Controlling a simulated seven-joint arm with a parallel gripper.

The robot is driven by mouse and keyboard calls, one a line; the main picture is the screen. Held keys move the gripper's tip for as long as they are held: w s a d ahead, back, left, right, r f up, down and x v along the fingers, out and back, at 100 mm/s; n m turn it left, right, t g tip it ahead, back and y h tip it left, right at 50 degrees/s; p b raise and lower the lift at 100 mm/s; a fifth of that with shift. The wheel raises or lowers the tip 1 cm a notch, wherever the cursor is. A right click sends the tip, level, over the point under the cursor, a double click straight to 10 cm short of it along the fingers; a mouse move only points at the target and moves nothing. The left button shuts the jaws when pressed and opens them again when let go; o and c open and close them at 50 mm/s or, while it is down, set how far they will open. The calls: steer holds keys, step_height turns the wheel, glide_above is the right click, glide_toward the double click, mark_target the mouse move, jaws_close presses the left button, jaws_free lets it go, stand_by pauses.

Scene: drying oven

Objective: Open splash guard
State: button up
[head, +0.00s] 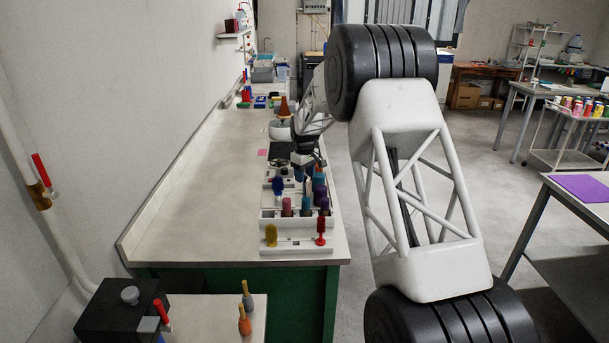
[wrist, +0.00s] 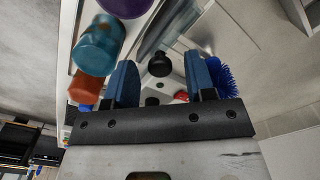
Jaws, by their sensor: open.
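My gripper (wrist: 163,78) is open, with its two blue fingers apart in the wrist view. A black round knob (wrist: 159,64) shows between and beyond the fingers; I cannot tell what it belongs to, and I see nothing held. In the head view my gripper (head: 301,172) is low over the bench, beside the bottles and tools; its fingers are too small there to make out. I cannot pick out a splash guard with certainty in either view.
In the wrist view a teal bottle (wrist: 98,45) and an orange one (wrist: 86,88) lie left of the fingers, and a blue brush (wrist: 222,76) is close at the right finger. The white rack (head: 296,246) is at the bench's near end. The bench's left side (head: 215,180) is clear.

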steer(key=shift+r, duration=0.15)
steer(key=shift+r, duration=3.75)
steer(key=shift+r, duration=0.1)
steer(key=shift+s+d+r, duration=0.1)
steer(key=shift+s+r, duration=0.1)
steer(key=shift+s, duration=0.05)
steer(key=s+d+r+m, duration=0.25)
steer(key=s+r, duration=0.25)
steer(key=s, duration=0.6)
steer(key=s+d+r+m+t, duration=0.1)
steer(key=s+d+r, duration=0.35)
steer(key=s, duration=0.65)
steer(key=s+d+r+m, duration=0.1)
steer(key=s+d+r, duration=0.1)
steer(key=s+r, duration=0.65)
steer(key=s+d+f+m, duration=0.1)
steer(key=s+f, duration=0.2)
steer(key=s, duration=0.9)
steer(key=s+d+f+m+t, duration=0.1)
steer(key=s+d+f+m, duration=0.1)
steer(key=s, duration=1.1)
steer(key=s+d+f+m, duration=0.1)
steer(key=s+f, duration=0.3)
steer(key=s, duration=0.8)
steer(key=shift+s+d+m+t, duration=0.25)
steer(key=shift+d+m+t, duration=0.1)
steer(key=shift+d, duration=0.15)
